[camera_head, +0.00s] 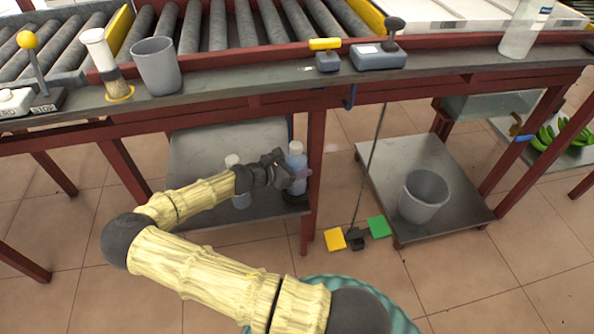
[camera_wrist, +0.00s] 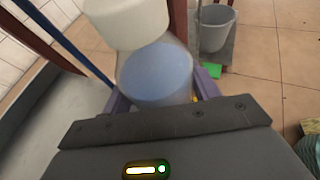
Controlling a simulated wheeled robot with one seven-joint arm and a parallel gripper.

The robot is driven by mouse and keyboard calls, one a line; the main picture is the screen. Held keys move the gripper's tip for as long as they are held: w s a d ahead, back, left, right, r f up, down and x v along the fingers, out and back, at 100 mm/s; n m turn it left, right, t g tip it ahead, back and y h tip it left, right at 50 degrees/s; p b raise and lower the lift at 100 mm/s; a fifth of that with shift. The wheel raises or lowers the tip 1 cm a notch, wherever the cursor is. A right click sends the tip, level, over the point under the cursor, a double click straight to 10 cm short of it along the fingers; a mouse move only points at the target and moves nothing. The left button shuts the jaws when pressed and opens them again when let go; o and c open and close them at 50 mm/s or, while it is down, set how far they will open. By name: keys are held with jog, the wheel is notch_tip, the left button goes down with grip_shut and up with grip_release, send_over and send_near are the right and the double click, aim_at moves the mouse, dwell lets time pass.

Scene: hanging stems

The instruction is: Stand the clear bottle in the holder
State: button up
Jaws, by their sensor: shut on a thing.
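A clear bottle (camera_head: 297,160) with a white cap and blue contents is between the fingers of my gripper (camera_head: 296,176), above the right front corner of the lower shelf. In the wrist view its clear wall and blue contents (camera_wrist: 155,72) show between the purple fingertips of my gripper (camera_wrist: 162,92), which is shut on it. The bottle looks roughly upright in the head view. A dark round piece (camera_head: 294,196), perhaps the holder, shows just below it at the shelf corner. Whether the bottle's base touches it is hidden.
A second white-capped bottle (camera_head: 241,201) stands on the lower shelf (camera_head: 195,150), partly behind my arm. A red table leg (camera_head: 314,170) is close to the right of my gripper. A grey bucket (camera_head: 424,196) stands on the right shelf. Yellow and green pedals (camera_head: 335,240) lie on the floor.

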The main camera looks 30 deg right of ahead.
jog(key=shift+a+f, duration=0.1)
jog(key=shift+f, duration=0.4)
jog(key=shift+r, duration=0.1)
jog(key=o, duration=1.6)
jog(key=shift+o, duration=0.2)
jog(key=shift+a, duration=0.1)
jog(key=p+v, duration=0.4)
jog(key=v, duration=0.7)
jog(key=shift+a+r+p, duration=0.15)
jog(key=shift+a+p, duration=0.15)
jog(key=shift+p, duration=0.1)
